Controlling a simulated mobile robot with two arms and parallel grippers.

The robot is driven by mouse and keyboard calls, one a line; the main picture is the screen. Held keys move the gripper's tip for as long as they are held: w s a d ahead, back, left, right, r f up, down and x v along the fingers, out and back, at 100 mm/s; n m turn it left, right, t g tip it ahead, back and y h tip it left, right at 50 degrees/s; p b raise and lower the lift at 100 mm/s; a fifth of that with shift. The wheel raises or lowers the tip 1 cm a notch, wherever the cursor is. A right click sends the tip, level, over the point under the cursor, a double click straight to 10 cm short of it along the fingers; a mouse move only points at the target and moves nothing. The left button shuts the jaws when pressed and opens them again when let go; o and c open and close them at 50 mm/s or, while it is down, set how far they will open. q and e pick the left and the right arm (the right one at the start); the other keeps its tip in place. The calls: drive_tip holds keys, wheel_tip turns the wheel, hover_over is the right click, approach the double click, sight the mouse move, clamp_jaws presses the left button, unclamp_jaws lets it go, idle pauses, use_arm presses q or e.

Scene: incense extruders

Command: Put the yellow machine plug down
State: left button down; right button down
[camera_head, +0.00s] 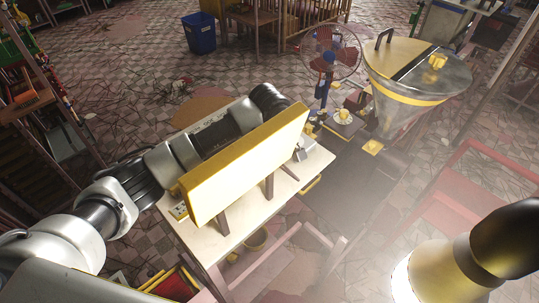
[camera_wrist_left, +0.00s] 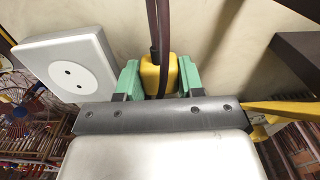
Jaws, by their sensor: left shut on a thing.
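The yellow machine plug (camera_wrist_left: 151,74) is between the two green fingers of my left gripper (camera_wrist_left: 158,78) in the left wrist view. The gripper is shut on it, and a dark cable runs up from the plug. The pale table top lies behind it; I cannot tell whether the plug touches it. A white socket box (camera_wrist_left: 72,68) with a round two-hole outlet is just left of the fingers. In the head view my left arm reaches behind a yellow panel (camera_head: 248,162), which hides the gripper and plug. My right gripper is not in view.
The yellow panel stands on the pale table (camera_head: 225,247) on dark supports. A large funnel-shaped machine (camera_head: 412,85) and a fan (camera_head: 330,55) stand to the right and behind. A blue bin (camera_head: 200,34) is at the back. Shelves line the left side.

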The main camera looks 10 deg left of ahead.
use_arm(q)
drive_tip(key=shift+f+b, duration=0.35)
drive_tip(key=c, duration=0.7)
unclamp_jaws()
drive_tip(key=shift+r, duration=0.1)
drive_tip(key=shift+r+p, duration=0.45)
drive_tip(key=shift+p, duration=0.2)
drive_tip(key=shift+r+p, duration=0.45)
drive_tip(key=shift+p, duration=0.05)
drive_tip(key=shift+w+r+b, duration=0.1)
drive_tip(key=shift+r+b, duration=0.4)
drive_tip(key=shift+b, duration=0.55)
wheel_tip(320, 180, up, 10)
drive_tip(key=b, duration=0.3)
drive_tip(key=shift+r+b, duration=0.2)
drive_tip(key=shift+b, duration=0.15)
